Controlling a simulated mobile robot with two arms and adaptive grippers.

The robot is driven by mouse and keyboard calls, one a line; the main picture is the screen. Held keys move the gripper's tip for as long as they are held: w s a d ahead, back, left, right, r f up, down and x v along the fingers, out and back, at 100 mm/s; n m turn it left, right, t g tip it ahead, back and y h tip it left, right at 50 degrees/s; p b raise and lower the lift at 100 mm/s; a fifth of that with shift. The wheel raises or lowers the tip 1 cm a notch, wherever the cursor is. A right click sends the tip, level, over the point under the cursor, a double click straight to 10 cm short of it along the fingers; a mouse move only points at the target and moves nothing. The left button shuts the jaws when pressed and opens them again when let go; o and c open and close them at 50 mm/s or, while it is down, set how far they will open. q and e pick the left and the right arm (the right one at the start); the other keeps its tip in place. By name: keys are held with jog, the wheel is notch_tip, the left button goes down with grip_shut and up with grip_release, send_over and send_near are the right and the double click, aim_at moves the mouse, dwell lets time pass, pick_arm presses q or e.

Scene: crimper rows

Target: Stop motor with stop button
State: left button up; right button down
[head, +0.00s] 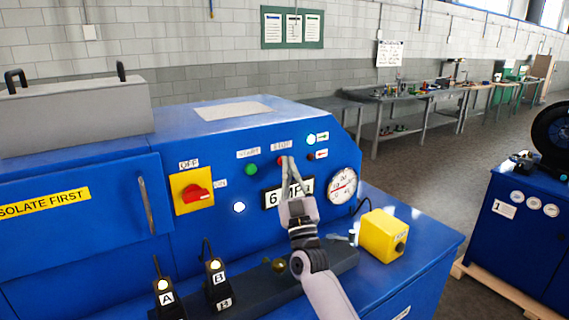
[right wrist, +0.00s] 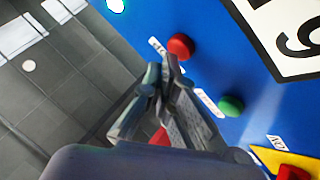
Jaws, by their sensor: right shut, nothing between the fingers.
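The red stop button (head: 282,160) is on the sloped blue panel under the STOP label (head: 281,146). It also shows in the right wrist view (right wrist: 180,46), a little beyond my fingertips. My right gripper (head: 288,162) is shut and empty, with its tips at or just in front of the button. It also shows in the right wrist view (right wrist: 165,70). I cannot tell whether the tips touch the button. The green start button (head: 251,169) is just left of the stop button. My left gripper is not in view.
A yellow switch with a red knob (head: 196,193) is left of the buttons. The pressure display (head: 273,197) and round gauge (head: 342,186) are below and right. Small lamps (head: 311,140) sit right of the stop button. A yellow box (head: 384,235) stands on the front ledge.

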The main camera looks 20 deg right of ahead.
jog(key=shift+w+b, duration=0.3)
jog(key=shift+w, duration=0.2)
dwell(0.7)
jog(key=shift+s, duration=0.1)
jog(key=shift+s+d+p, duration=0.1)
jog(key=shift+s+p, duration=0.5)
jog(key=shift+s, duration=0.25)
jog(key=s+p, duration=0.1)
jog(key=s, duration=0.2)
jog(key=s+p, duration=0.1)
jog(key=s, duration=0.1)
jog(key=shift+d+p, duration=0.35)
dwell(0.7)
